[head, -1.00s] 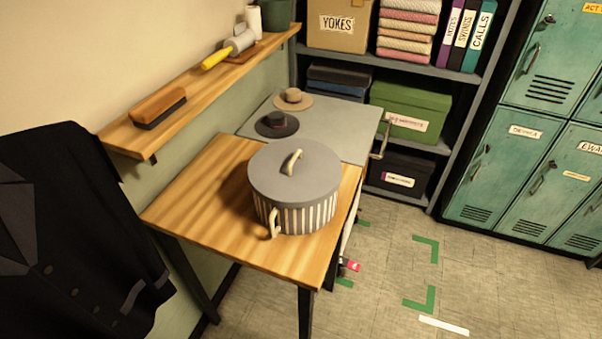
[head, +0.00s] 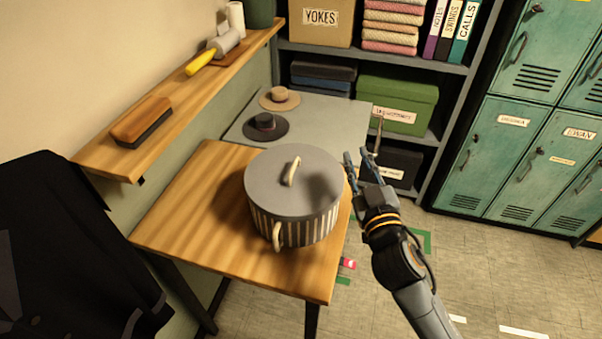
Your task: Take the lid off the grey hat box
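The grey hat box (head: 297,225) with pale vertical stripes stands upright on the wooden table (head: 190,225). Its plain grey lid (head: 262,185) sits on top, with a cream loop handle (head: 292,171) in the middle. A cream side handle (head: 277,236) shows on the box's front. My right gripper (head: 358,160) is just right of the box, about level with the lid in the picture. Its two fingers are apart with nothing between them. My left gripper is not in view.
A grey surface (head: 330,122) behind the table carries a tan hat (head: 279,97) and a black hat (head: 265,126). A wall shelf (head: 95,160) holds a brush (head: 142,121). A dark coat (head: 65,260) hangs at left. Teal lockers (head: 500,150) stand at right.

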